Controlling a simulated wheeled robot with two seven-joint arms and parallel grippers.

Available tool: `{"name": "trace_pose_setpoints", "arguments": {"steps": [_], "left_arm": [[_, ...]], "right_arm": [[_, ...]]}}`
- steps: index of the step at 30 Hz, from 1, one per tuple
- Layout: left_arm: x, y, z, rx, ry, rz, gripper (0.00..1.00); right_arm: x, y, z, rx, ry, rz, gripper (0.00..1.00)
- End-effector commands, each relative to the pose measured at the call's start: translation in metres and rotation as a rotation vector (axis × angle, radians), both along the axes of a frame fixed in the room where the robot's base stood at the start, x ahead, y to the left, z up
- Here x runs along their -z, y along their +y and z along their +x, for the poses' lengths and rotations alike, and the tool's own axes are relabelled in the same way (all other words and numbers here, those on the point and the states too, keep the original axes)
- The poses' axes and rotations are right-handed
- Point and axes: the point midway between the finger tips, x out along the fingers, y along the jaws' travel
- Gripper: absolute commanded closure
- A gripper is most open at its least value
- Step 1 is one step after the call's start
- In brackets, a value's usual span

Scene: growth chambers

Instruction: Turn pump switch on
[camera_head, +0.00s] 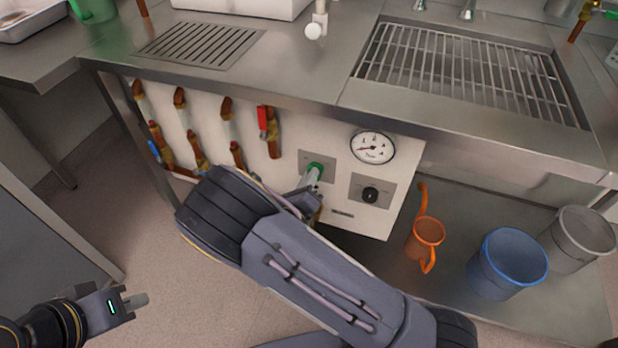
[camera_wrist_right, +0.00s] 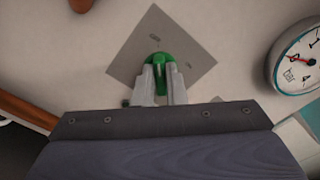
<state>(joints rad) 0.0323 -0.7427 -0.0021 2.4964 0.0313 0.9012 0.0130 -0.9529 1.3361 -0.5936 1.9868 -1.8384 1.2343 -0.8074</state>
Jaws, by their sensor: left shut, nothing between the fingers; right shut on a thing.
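A green switch knob (camera_head: 315,166) sits on a grey square plate on the white panel below the counter; the plate's lettering is too small to read. My right gripper (camera_head: 310,177) reaches the knob, its fingers shut on it. In the right wrist view the green knob (camera_wrist_right: 160,60) shows between the two fingertips (camera_wrist_right: 162,74), which press on its sides, and the plate (camera_wrist_right: 178,32) looks turned like a diamond. My left gripper (camera_head: 134,301) is shut and empty at the lower left, over the floor, away from the panel.
A round pressure gauge (camera_head: 373,147) and a black knob (camera_head: 370,194) are right of the green knob. Copper pipes with a red-handled valve (camera_head: 268,124) are to its left. An orange watering can (camera_head: 427,233), a blue bucket (camera_head: 508,262) and a grey bucket (camera_head: 580,240) stand on the lower shelf.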

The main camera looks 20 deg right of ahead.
Motion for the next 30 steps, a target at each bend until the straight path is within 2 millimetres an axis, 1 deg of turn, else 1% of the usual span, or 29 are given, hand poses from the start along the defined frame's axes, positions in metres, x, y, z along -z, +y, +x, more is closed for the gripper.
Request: {"name": "trace_pose_setpoints", "arguments": {"steps": [5,11,20,30], "left_arm": [[0.001,0.0,0.0,0.0,0.0,0.0,1.0],[0.003,0.0,0.0,0.0,0.0,0.0,1.0],[0.011,0.0,0.0,0.0,0.0,0.0,1.0],[0.027,0.0,0.0,0.0,0.0,0.0,1.0]], "right_arm": [[0.001,0.0,0.0,0.0,-0.027,0.043,1.0],[0.001,-0.001,-0.001,0.0,-0.098,0.151,1.0],[0.001,-0.002,-0.002,0.001,-0.254,0.381,1.0],[0.002,-0.004,-0.003,0.002,-0.435,0.65,1.0]]}}
